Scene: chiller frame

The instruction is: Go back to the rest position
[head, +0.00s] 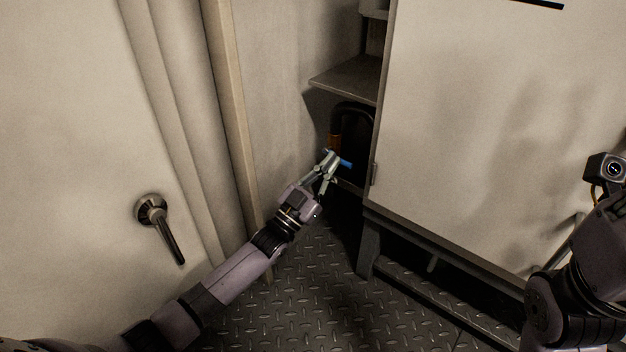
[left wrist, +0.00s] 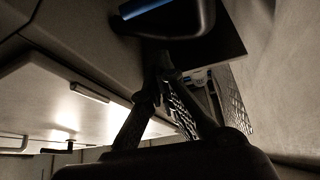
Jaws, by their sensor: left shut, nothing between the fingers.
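My left arm reaches from the lower left, and my left gripper (head: 329,164) is at the gap between the wall and the cabinet. Its fingers are together with nothing between them; they also meet in the left wrist view (left wrist: 160,68). A small blue piece (head: 345,164) shows right beside the fingertips in the head view. In the left wrist view a blue bar (left wrist: 146,13) lies on a dark rounded object, apart from the fingers. My right arm shows at the right edge of the head view, but its gripper is out of the picture.
A pale cabinet (head: 490,130) on dark legs stands right of the gripper. A shelf (head: 348,80) juts out above a dark looped object (head: 350,120). A door with a metal handle (head: 158,222) is at left. Open tread-plate floor (head: 310,300) lies below.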

